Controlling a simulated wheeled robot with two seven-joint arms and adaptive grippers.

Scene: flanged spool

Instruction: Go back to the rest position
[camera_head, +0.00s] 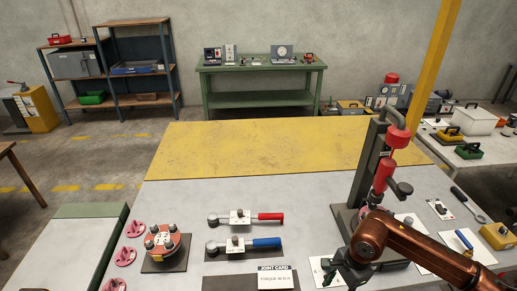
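My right arm, copper-coloured, comes in from the lower right over the grey table. Its dark gripper (341,276) is low at the bottom edge, left of the arm and in front of the press's base. Its fingers look spread, and I see nothing held between them. My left gripper is not in view. A round reddish flanged spool (161,240) with several grey studs stands on a dark plate at the left, apart from the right gripper.
A press with red handles (384,175) stands right of centre, close behind my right arm. Red-handled (270,216) and blue-handled (266,242) clamps lie mid-table. Pink pieces (124,257) lie left of the spool. A joint card (275,281) stands in front. The yellow area (260,145) is clear.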

